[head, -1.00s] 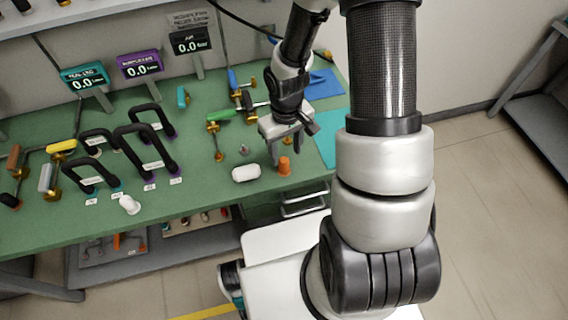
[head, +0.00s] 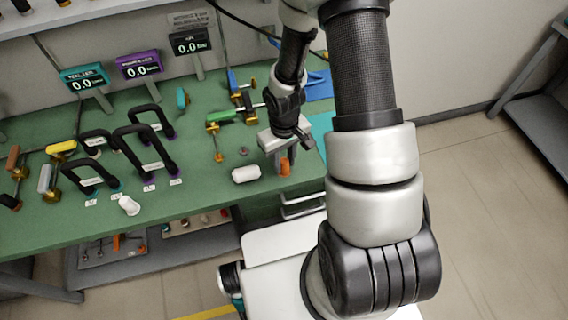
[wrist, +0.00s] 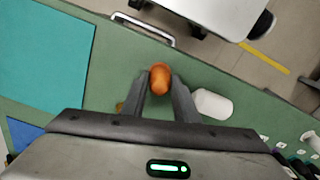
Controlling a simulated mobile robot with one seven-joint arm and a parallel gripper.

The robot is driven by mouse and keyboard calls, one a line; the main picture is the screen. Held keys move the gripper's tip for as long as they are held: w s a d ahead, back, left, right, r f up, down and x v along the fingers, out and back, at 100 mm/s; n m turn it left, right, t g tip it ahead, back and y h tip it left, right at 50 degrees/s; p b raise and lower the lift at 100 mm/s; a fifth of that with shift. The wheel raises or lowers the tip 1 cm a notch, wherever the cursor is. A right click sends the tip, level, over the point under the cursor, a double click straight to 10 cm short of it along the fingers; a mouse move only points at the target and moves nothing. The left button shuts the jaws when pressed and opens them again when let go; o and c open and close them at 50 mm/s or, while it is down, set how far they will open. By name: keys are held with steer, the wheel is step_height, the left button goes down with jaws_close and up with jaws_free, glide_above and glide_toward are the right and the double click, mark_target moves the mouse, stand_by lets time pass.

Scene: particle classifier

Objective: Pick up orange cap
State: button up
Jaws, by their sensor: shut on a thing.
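The orange cap (head: 285,167) stands near the front right part of the green bench top. My gripper (head: 284,163) is lowered around it, with fingers on both sides. In the wrist view the orange cap (wrist: 160,78) sits between the tips of my gripper (wrist: 159,84), and the fingers press on its sides. The cap's lower part is hidden in the wrist view. I cannot tell whether it is clear of the bench top.
A white cylinder (head: 246,174) lies just left of the cap; it also shows in the wrist view (wrist: 212,104). Black handles (head: 145,150) and a white piece (head: 129,205) stand further left. A green-handled valve (head: 219,117) is behind. The bench's front edge and a drawer handle (head: 303,210) are close.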

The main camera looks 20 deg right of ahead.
step_height(320, 180, up, 10)
steer(key=shift+p, duration=0.5)
steer(key=shift+r, duration=0.15)
step_height(320, 180, up, 4)
steer(key=p, duration=0.4)
glide_above(284, 161)
steer(key=shift+r, duration=0.15)
stand_by(0.3)
steer(key=shift+c, duration=0.2)
step_height(284, 161, up, 3)
steer(key=shift+p, duration=0.7)
